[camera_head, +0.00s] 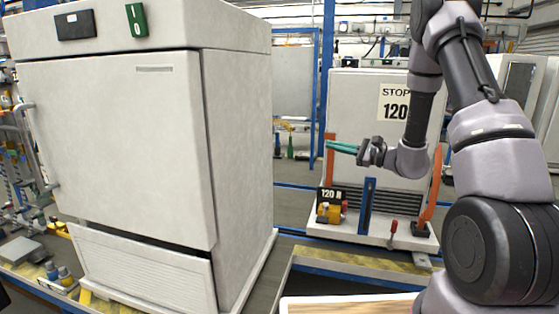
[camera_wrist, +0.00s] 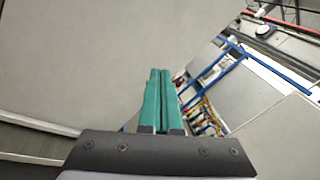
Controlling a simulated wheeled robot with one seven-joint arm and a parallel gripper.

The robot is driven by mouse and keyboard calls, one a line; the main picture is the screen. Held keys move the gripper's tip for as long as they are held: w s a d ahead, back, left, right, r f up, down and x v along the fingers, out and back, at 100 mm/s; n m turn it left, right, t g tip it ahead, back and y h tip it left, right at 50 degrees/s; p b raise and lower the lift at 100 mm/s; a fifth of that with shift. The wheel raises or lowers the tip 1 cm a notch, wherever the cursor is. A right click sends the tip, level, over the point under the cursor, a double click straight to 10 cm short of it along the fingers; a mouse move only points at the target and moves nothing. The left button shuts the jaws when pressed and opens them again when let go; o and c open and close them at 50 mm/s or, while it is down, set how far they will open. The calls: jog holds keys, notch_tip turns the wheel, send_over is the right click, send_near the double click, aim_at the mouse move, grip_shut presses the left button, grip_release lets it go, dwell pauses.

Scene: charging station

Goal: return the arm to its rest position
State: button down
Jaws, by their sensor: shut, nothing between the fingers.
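My arm rises at the right of the head view, bends over at the top and comes down to my gripper (camera_head: 342,147). The gripper points left, with its green fingers together and nothing between them. In the wrist view the two green fingers (camera_wrist: 158,95) lie side by side, shut and empty. The gripper is in the air, in front of the grey machine with the STOP 120 sign (camera_head: 395,102) and to the right of the large white cabinet (camera_head: 120,150). In the head view it appears apart from the cabinet.
The white cabinet fills the left, with a handle (camera_head: 35,150) on its left edge. An orange post (camera_head: 329,160) stands behind the fingertips. A black "120 N" box (camera_head: 331,195) sits on the machine's base. A wooden surface (camera_head: 345,305) lies at the bottom. Floor shows between cabinet and machine.

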jog(key=s+a+r+n+g+h, duration=0.2)
jog(key=s+r+n+g, duration=0.35)
jog(key=s, duration=0.45)
jog(key=s+a+r+n+g+h, duration=0.2)
jog(key=s+a+r+n+g, duration=0.15)
jog(key=s+r, duration=0.4)
jog(key=s+d+r+n+t+h, duration=0.3)
jog(key=s+d+r+t+h, duration=0.2)
jog(key=s+d+h, duration=0.5)
jog(key=s+d+t, duration=0.1)
jog(key=s+d, duration=0.1)
jog(key=shift+s+d+n+t, duration=0.25)
jog(key=shift+d+n+t, duration=0.05)
jog(key=shift+w, duration=0.1)
